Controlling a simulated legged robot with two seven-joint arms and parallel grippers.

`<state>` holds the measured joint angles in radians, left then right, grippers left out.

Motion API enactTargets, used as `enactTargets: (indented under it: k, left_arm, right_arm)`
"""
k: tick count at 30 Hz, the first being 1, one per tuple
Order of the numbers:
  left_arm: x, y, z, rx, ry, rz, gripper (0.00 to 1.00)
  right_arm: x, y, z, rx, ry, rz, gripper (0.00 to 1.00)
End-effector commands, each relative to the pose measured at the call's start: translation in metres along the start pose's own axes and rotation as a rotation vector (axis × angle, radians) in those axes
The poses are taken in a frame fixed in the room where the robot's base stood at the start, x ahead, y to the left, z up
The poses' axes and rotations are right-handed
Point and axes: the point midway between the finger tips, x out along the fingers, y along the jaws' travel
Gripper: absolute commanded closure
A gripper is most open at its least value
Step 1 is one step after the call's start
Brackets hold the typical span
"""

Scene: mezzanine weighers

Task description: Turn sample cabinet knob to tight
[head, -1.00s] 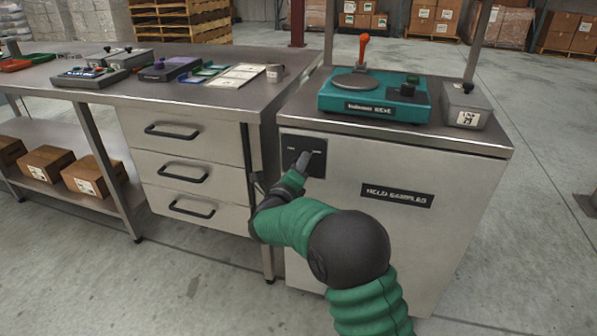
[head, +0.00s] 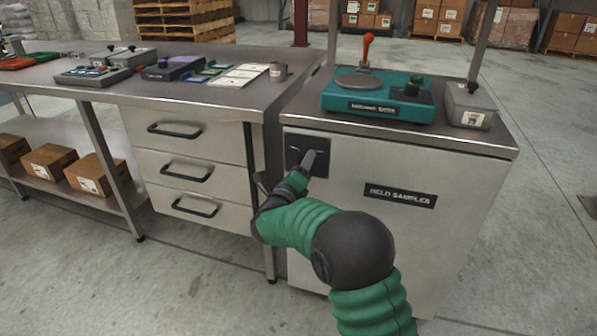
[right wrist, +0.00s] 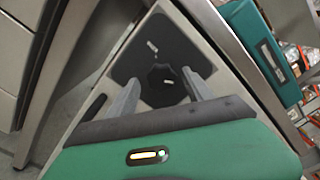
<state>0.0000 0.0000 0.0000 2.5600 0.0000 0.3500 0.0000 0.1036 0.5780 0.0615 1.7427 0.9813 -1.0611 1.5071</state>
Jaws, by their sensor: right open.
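The sample cabinet (head: 400,245) is a pale grey box with a "HELD SAMPLES" label (head: 400,195) on its front. A black plate (head: 293,146) sits at the front's upper left. In the right wrist view the dark knob (right wrist: 160,76) stands on this plate (right wrist: 150,35), with one white mark on the knob and another on the plate. My right gripper (right wrist: 163,79) is open, with one finger on each side of the knob; I cannot tell whether they touch it. In the head view my right gripper (head: 309,160) covers the knob. My left gripper is out of view.
A teal device (head: 375,95) with an orange lever and a grey box (head: 468,104) stand on the cabinet top. A steel bench (head: 240,100) with drawers stands close on the left. Clear floor (head: 540,260) lies to the right.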

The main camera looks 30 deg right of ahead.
Motion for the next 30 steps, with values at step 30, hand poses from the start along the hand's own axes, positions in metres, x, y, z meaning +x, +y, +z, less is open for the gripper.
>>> enactTargets:
  k: [30]
  left_arm:
    - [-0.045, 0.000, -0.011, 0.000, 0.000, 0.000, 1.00]
  right_arm:
    - [-0.167, 0.002, -0.001, 0.000, 0.001, 0.002, 0.40]
